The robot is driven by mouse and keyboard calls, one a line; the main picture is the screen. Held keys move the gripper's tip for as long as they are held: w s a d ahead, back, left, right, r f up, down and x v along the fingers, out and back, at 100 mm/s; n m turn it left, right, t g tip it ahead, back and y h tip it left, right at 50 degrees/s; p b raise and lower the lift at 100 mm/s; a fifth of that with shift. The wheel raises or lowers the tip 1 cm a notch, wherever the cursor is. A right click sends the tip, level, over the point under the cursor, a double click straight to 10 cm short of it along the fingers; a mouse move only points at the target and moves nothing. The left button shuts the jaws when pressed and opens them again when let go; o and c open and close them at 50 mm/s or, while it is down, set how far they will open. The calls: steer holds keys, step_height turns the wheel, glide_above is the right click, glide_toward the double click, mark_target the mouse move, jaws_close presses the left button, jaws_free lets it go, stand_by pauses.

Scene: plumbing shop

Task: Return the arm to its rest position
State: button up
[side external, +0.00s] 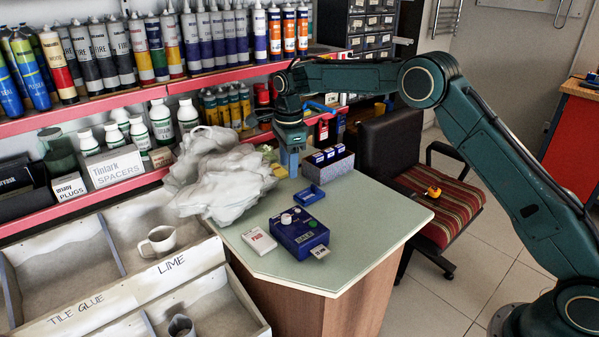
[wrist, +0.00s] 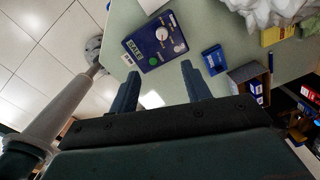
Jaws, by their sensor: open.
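My arm is dark teal and reaches in from the right in the side external view. My gripper (side external: 290,163) points down over the back part of the counter (side external: 345,262), beside a grey box of blue packs. In the wrist view my gripper (wrist: 161,88) shows two blue fingers spread apart with nothing between them. Whether the fingertips touch anything below is hard to tell in the side external view.
Shelves of cartridges stand behind. A chair (side external: 430,190) stands at right. The counter's front right is clear.

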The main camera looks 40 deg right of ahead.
steer(key=s+d+r+n+t, duration=0.3)
steer(key=s+r+n, duration=0.8)
steer(key=s+r, duration=0.8)
steer(key=s+f+n+t, duration=0.1)
steer(key=s+n, duration=0.4)
steer(key=s, duration=0.7)
steer(key=s+f+n+t, duration=0.1)
steer(key=s+f+n, duration=0.3)
steer(key=s, duration=0.8)
steer(key=shift+s+d+n, duration=0.2)
steer(key=shift+d+n, duration=0.25)
steer(key=shift+n, duration=0.45)
steer(key=shift+c, duration=0.5)
